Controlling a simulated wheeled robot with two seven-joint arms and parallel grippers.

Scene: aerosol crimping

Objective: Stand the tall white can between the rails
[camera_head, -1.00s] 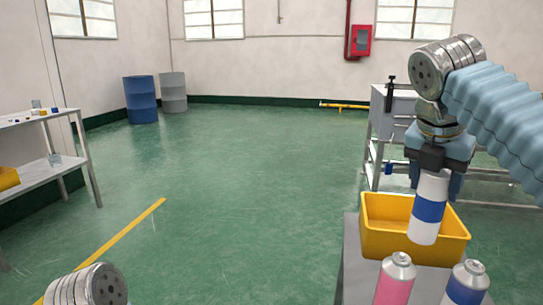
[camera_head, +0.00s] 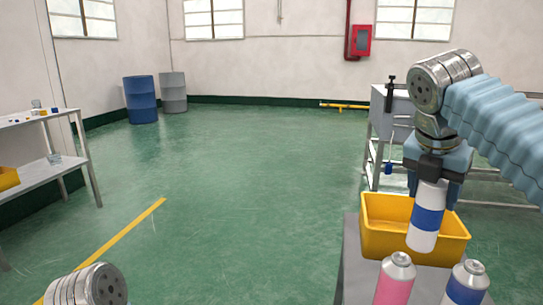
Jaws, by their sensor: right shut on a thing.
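The tall white can (camera_head: 424,242) with a blue band hangs below my right gripper (camera_head: 430,176), which is shut on its upper end. The can is slightly tilted and shows in front of the yellow bin (camera_head: 383,248); I cannot tell whether its bottom is over or inside the bin. At the lower left only part of my left arm shows; its gripper is out of view. No rails can be made out for certain.
A pink can (camera_head: 394,284) and a blue-and-white can (camera_head: 467,284) stand at the front of the grey table (camera_head: 352,270). A metal bench (camera_head: 372,160) stands behind. Shelves (camera_head: 50,175) are at the left. The green floor between is clear.

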